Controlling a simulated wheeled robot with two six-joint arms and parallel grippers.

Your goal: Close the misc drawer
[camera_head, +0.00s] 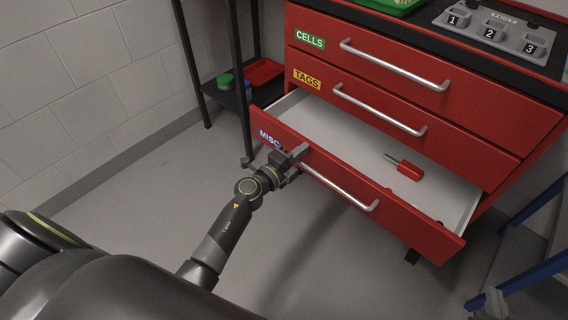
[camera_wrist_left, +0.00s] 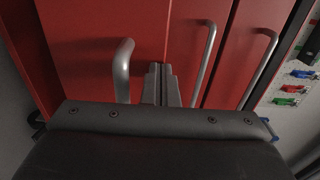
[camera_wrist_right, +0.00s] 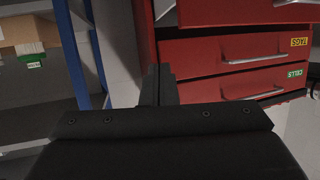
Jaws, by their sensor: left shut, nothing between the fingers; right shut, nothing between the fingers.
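The misc drawer (camera_head: 350,181) is the lowest of the red cabinet and stands pulled out, with a blue MISC label at its left. A red-handled screwdriver (camera_head: 408,171) lies inside it. My left gripper (camera_head: 298,153) is shut and empty at the drawer front, beside the left end of its silver handle (camera_head: 345,192). The left wrist view shows its closed fingers (camera_wrist_left: 162,82) against red drawer fronts; I cannot tell whether they touch. My right gripper (camera_head: 494,302) is at the lower right of the head view; the right wrist view shows its fingers (camera_wrist_right: 157,82) shut and empty.
The cells drawer (camera_head: 400,75) and tags drawer (camera_head: 385,112) above are shut. A numbered grey holder (camera_head: 495,32) and a green tray (camera_head: 392,4) are on the cabinet top. A blue-framed shelf (camera_head: 530,280) stands at right, a black rack (camera_head: 190,60) at left. The floor in front is clear.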

